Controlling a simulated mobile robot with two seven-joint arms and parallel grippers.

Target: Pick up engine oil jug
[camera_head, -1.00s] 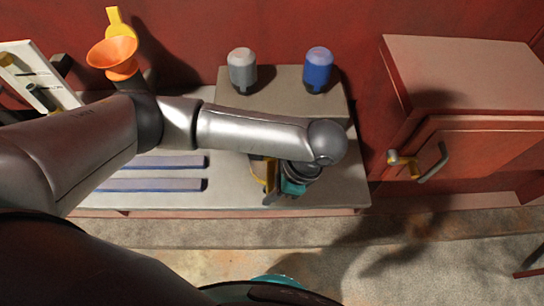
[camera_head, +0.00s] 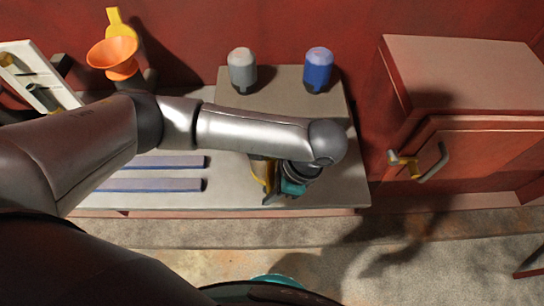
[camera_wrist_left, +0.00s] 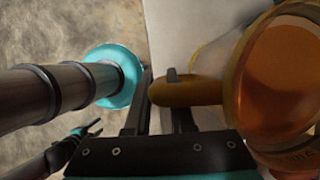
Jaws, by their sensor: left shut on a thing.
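The engine oil jug (camera_head: 260,173) is yellow-amber and stands at the front of the workbench, mostly hidden under my left arm in the head view. In the left wrist view its amber body (camera_wrist_left: 285,80) fills the right side, with its handle (camera_wrist_left: 190,92) reaching left. My left gripper (camera_head: 268,197) is at the jug, and in the wrist view its dark fingers (camera_wrist_left: 158,105) are shut on the handle. Whether the jug is off the bench cannot be told. A small dark gripper, apparently my right one (camera_wrist_left: 88,132), shows low at left; its jaw state is unclear.
A grey bottle (camera_head: 242,70) and a blue bottle (camera_head: 318,70) stand on a raised block behind. An orange funnel (camera_head: 112,57) is at the back left. Two bluish bars (camera_head: 150,185) lie left of the jug. A red cabinet (camera_head: 460,75) stands right.

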